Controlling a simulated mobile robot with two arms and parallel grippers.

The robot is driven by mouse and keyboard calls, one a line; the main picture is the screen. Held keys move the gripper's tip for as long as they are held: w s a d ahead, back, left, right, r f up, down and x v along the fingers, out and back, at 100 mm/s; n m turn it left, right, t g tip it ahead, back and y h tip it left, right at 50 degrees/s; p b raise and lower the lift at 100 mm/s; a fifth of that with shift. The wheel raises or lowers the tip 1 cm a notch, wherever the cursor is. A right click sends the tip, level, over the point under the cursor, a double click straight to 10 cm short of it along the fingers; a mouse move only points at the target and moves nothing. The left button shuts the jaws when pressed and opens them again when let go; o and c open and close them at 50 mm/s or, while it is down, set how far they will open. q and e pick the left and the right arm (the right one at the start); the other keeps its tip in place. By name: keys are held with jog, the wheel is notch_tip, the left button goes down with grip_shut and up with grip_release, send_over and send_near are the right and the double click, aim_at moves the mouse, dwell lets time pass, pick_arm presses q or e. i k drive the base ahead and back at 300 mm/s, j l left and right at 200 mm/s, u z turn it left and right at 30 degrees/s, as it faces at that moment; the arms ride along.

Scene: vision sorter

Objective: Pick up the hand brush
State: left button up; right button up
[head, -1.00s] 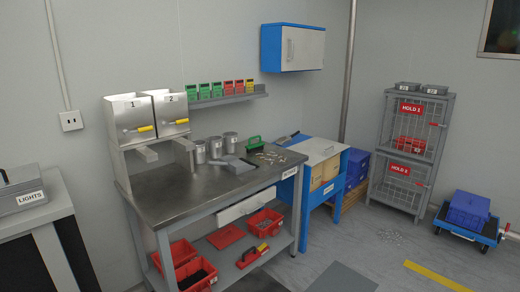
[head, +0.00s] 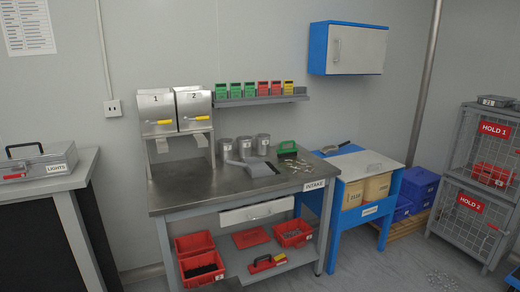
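I cannot tell for certain which item is the hand brush. A red tool with a yellow part and a dark edge (head: 266,263) lies on the lower shelf of the metal workbench, between two red bins. A green-handled tool (head: 288,147) stands on the bench top at the back right, beside scattered small parts. A grey scoop-like tool (head: 252,167) lies on the bench top in front of the metal cups. A dark-handled flat tool (head: 336,147) lies on the blue cabinet. Neither of my grippers is in view.
The workbench (head: 190,195) has a clear front left top. Red bins (head: 202,268) and (head: 293,234) sit on its lower shelf. The blue cabinet (head: 353,166) stands at its right. Wire cages (head: 478,190) stand far right, with small bits (head: 442,278) on the floor nearby.

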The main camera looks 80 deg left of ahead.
aim_at(281, 154)
jog(key=i+j+u, duration=0.15)
jog(key=i+u, duration=0.2)
jog(key=i, duration=0.15)
jog(key=i+u, duration=0.4)
jog(key=i+l+u, duration=0.2)
jog(key=i+u, duration=0.15)
jog(key=i, duration=0.2)
jog(key=i+l+u, duration=0.35)
jog(key=i, duration=0.15)
jog(key=j, duration=0.1)
